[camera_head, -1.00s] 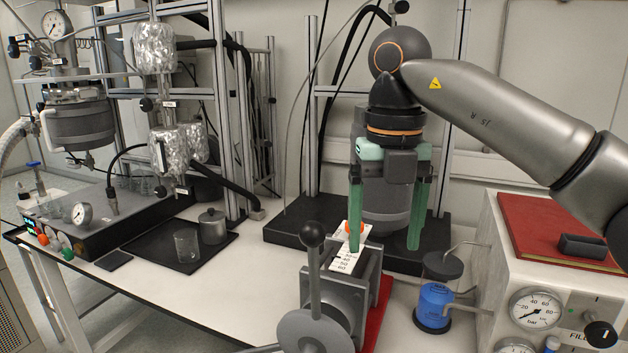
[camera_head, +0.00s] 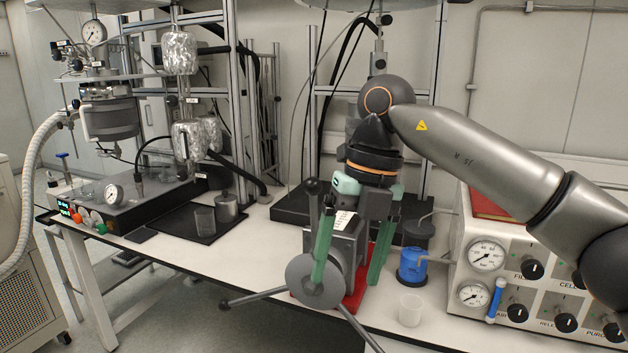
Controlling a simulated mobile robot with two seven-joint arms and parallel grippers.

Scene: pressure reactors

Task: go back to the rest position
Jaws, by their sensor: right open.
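My right gripper (camera_head: 350,268) shows in the head view with its two green fingers spread apart and pointing down. The white scale strip (camera_head: 343,221) on that device shows just behind the gripper. My right arm comes in from the right edge, above the gauge panel. My left gripper is not in view.
The gauge panel box (camera_head: 520,262) stands at the right under my arm. A blue bottle (camera_head: 411,266) and a clear beaker (camera_head: 410,310) stand beside the device. A black tray (camera_head: 180,225) with a beaker lies left. Bare white bench lies between tray and device.

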